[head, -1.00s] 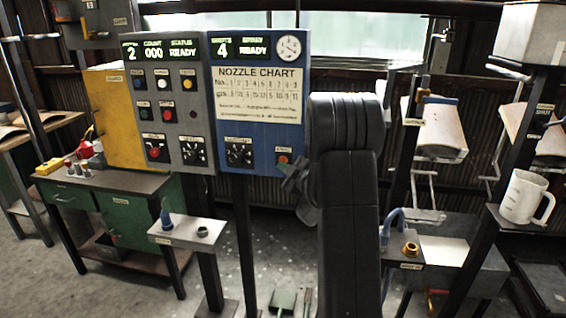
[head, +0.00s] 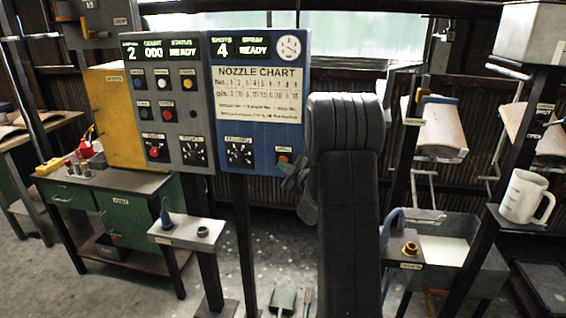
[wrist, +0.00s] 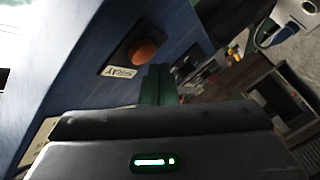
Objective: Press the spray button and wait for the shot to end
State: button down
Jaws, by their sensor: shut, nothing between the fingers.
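The spray button (head: 284,158) is a round orange-red button on a dark base at the lower right of the blue panel (head: 214,130). In the wrist view the button (wrist: 142,53) shows above a label reading SPRAY. My gripper (head: 290,180) is shut and empty, just in front of the panel, close below and right of the button. In the wrist view its finger tips (wrist: 160,72) lie just beside the button and appear apart from it; the exact gap is hard to tell.
A grey control panel (head: 151,88) with several buttons and knobs adjoins the blue panel. A small shelf (head: 180,238) with a nozzle stands below. A white jug (head: 525,197) is on a stand at the right.

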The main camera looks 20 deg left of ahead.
jog(key=shift+w, duration=0.3)
jog(key=shift+w+a, duration=0.15)
jog(key=shift+w, duration=0.3)
dwell(0.7)
jog(key=shift+s+b, duration=0.1)
jog(key=shift+b, duration=0.3)
jog(key=shift+s+d+b, duration=0.2)
jog(key=shift+s+b, duration=0.3)
jog(key=shift+s, duration=0.25)
jog(key=shift+s, duration=0.1)
jog(key=s+b, duration=0.1)
jog(key=s, duration=0.1)
jog(key=s+d+b, duration=0.1)
jog(key=s+b, duration=0.1)
jog(key=shift+s+d, duration=0.1)
jog(key=shift+s, duration=0.25)
jog(key=shift+w, duration=0.1)
